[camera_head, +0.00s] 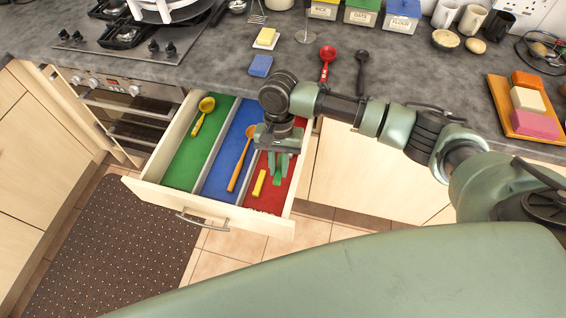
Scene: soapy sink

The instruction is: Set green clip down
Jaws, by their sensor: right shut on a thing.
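My right gripper (278,164) points down over the red compartment (266,197) of the open drawer (232,216). It is shut on the green clip (277,179), which shows in bright green at the fingertips. The fingers hide part of the clip. I cannot tell whether the clip touches the red floor. A yellow clip (259,183) lies in the same compartment, just left of the green one. My left gripper is not in view.
The green compartment (185,165) holds a yellow spoon (203,113). The blue compartment (217,171) holds an orange spoon (241,163).

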